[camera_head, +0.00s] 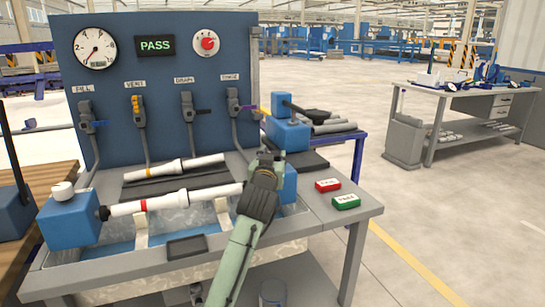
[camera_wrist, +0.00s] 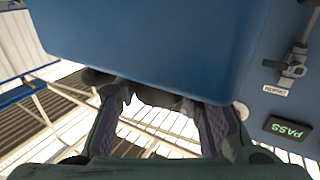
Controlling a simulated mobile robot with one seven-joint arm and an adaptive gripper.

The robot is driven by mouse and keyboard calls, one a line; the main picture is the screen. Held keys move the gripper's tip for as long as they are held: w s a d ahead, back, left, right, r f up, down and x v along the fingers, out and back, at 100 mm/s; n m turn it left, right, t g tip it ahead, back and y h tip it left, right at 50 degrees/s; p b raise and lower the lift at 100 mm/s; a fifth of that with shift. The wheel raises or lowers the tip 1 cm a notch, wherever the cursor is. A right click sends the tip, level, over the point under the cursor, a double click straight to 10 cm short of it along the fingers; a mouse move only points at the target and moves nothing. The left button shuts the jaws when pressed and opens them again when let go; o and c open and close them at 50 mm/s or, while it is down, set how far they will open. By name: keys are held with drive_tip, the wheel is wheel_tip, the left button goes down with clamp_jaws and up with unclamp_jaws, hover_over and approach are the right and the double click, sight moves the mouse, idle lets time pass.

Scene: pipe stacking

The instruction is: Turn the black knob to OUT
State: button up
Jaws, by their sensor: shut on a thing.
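My gripper (camera_head: 267,163) is at the right-hand blue block (camera_head: 289,182) of the test bench. In the wrist view, the fingers of my gripper (camera_wrist: 157,97) are closed around a dark piece, the black knob (camera_wrist: 158,98), below the big blue face of the block (camera_wrist: 150,45). Only a little of the knob shows between the fingers, and in the head view my gripper hides it. No OUT marking is readable. A white pipe (camera_head: 165,203) with a red band lies between the left blue block (camera_head: 70,220) and the right one.
The blue panel (camera_head: 160,90) carries a gauge (camera_head: 95,48), a green PASS display (camera_head: 155,45), a red dial (camera_head: 206,42) and several valves. A second pipe (camera_head: 175,167) lies behind. Red (camera_head: 328,185) and green (camera_head: 346,202) boxes sit at the bench's right.

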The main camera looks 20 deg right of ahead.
drive_tip(key=n+y, duration=0.1)
drive_tip(key=n+t+y, duration=0.1)
drive_tip(key=y, duration=0.1)
drive_tip(key=shift+s+d, duration=0.1)
drive_tip(key=shift+d, duration=0.15)
drive_tip(key=n+t+y, duration=0.1)
drive_tip(key=n+y, duration=0.1)
drive_tip(key=y, duration=0.2)
drive_tip(key=shift+f+n, duration=0.1)
drive_tip(key=shift+n, duration=0.3)
drive_tip(key=shift+a+n+g+y+b, duration=0.15)
drive_tip(key=shift+n+y+b, duration=0.3)
drive_tip(key=shift+n+y, duration=0.8)
drive_tip(key=shift+n+g+y+b, duration=0.15)
drive_tip(key=shift+n+y+b, duration=0.4)
drive_tip(key=shift+y, duration=1.3)
drive_tip(key=shift+n+y, duration=0.3)
drive_tip(key=o, duration=1.2)
